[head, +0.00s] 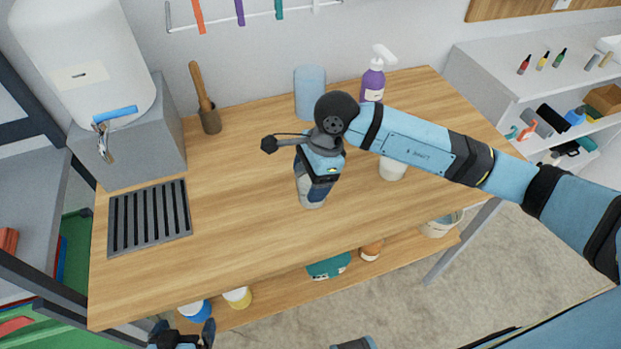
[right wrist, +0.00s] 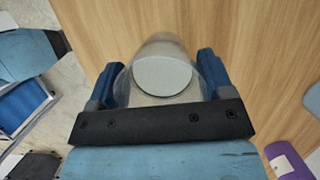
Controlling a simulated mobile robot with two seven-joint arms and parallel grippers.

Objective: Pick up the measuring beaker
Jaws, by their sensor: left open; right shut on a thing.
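The measuring beaker (right wrist: 163,48) is a clear, greyish round vessel with a pale disc facing the camera in the right wrist view. It sits between the blue fingers of my right gripper (right wrist: 158,80), which is shut on it. In the head view, my right gripper (head: 316,190) points down over the middle of the wooden table (head: 240,200). Only the lower part of the beaker (head: 311,203) shows below the fingers. I cannot tell whether it touches the tabletop. My left gripper (head: 182,336) is open and empty at the bottom edge, in front of the table.
A blue canister (head: 310,88) and a purple spray bottle (head: 374,80) stand at the back. A white cup (head: 392,169) is partly behind my right arm. A black grate (head: 150,218) and a wooden-handled tool in a holder (head: 207,110) are left. The table's front is clear.

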